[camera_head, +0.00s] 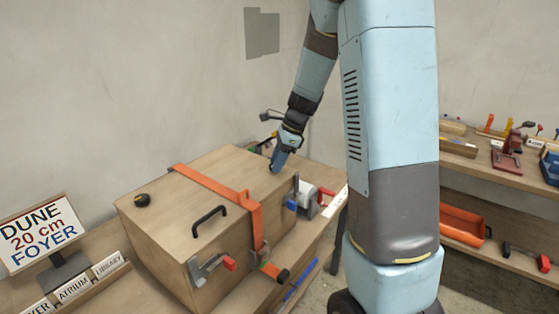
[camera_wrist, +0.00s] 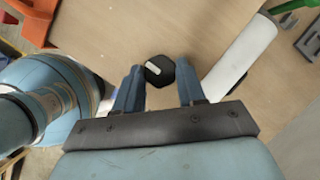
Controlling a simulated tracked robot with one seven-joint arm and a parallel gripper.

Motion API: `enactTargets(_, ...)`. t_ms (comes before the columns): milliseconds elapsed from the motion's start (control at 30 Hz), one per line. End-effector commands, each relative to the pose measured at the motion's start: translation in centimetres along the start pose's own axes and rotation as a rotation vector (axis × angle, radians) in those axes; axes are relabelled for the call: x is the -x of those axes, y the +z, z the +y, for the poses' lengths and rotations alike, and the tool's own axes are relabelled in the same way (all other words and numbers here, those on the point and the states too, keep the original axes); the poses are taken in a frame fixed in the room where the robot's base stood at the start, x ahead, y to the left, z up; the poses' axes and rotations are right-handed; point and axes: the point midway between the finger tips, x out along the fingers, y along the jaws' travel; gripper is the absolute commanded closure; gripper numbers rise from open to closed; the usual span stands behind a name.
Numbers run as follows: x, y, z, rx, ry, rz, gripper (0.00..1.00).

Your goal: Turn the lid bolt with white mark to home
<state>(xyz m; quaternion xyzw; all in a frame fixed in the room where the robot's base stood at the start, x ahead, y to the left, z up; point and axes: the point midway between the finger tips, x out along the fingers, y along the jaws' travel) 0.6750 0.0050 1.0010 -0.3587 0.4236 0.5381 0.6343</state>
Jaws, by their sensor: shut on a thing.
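The lid bolt with white mark (camera_wrist: 160,72) is a black, many-sided knob on the wooden lid, with a short white bar on its top. My gripper (camera_wrist: 160,84) has its two blue fingers on either side of this bolt and is shut on it. In the head view my gripper (camera_head: 275,168) points down onto the right back part of the wooden crate's lid (camera_head: 195,185) and hides the bolt. Another black bolt (camera_head: 142,200) sits on the lid's left part, apart from my gripper.
An orange strap (camera_head: 210,185) crosses the lid, and a black handle (camera_head: 209,219) stands near its front edge. A toggle clamp (camera_head: 208,268) is on the crate's front. A sign (camera_head: 40,232) stands at left. Shelves with tools and an orange tray (camera_head: 462,226) are at right.

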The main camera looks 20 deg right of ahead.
Motion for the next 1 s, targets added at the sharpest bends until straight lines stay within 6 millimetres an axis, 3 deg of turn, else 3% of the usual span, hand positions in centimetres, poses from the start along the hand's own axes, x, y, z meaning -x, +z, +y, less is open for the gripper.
enactTargets(400, 0.15, -0.05, -0.27, -0.007, -0.011, 0.001, 0.91)
enactTargets(433, 0.15, -0.06, -0.27, -0.007, -0.011, 0.001, 0.60)
enactTargets(600, 0.14, -0.11, -0.20, -0.008, -0.009, 0.001, 0.43)
enactTargets(700, 0.13, -0.12, -0.16, -0.007, -0.008, 0.001, 0.36)
enactTargets(1000, 0.42, -0.13, -0.11, -0.007, -0.006, 0.000, 0.36)
